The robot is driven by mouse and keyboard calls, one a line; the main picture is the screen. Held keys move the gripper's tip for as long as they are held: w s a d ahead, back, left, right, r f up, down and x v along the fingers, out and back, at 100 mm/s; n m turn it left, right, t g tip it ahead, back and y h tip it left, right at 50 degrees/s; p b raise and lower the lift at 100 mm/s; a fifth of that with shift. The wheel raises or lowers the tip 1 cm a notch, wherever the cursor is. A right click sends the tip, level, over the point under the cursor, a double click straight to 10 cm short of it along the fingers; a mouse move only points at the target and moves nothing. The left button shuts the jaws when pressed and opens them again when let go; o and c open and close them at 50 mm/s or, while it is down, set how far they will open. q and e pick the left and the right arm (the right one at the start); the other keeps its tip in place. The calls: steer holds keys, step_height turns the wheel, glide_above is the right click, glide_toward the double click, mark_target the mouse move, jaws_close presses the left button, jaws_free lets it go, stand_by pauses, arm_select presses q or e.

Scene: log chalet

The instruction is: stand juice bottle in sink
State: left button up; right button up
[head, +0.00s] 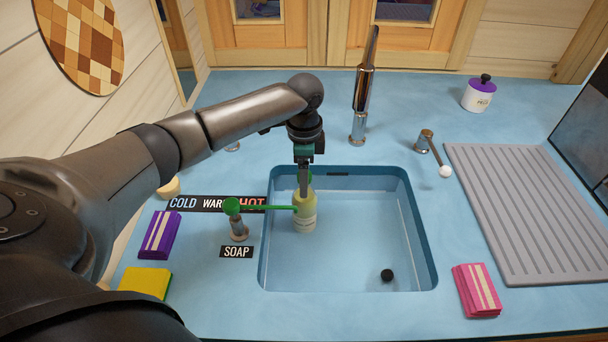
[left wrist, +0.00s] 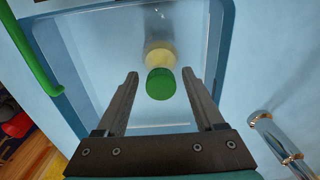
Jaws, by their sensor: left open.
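The juice bottle (head: 304,214), pale yellow with a green cap, appears upright inside the left part of the blue sink (head: 372,279). In the left wrist view its green cap (left wrist: 161,84) lies between the two fingers, with the pale body (left wrist: 160,55) beyond it. My left gripper (head: 304,190) points down over the bottle. Its fingers (left wrist: 160,74) are open, with a visible gap on both sides of the cap. In the head view the fingers partly hide the cap. My right gripper is not in view.
A soap pump (head: 232,206) reaches its green spout toward the bottle. A tall chrome tap (head: 359,125) stands behind the sink; a lever (head: 426,140) is right of it. A grey drainboard (head: 530,215) and pink sponge (head: 477,291) lie right.

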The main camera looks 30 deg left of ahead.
arm_select(q)
step_height(320, 180, up, 12)
steer(key=p, duration=0.1)
steer(key=shift+r, duration=0.15)
stand_by(0.4)
stand_by(0.4)
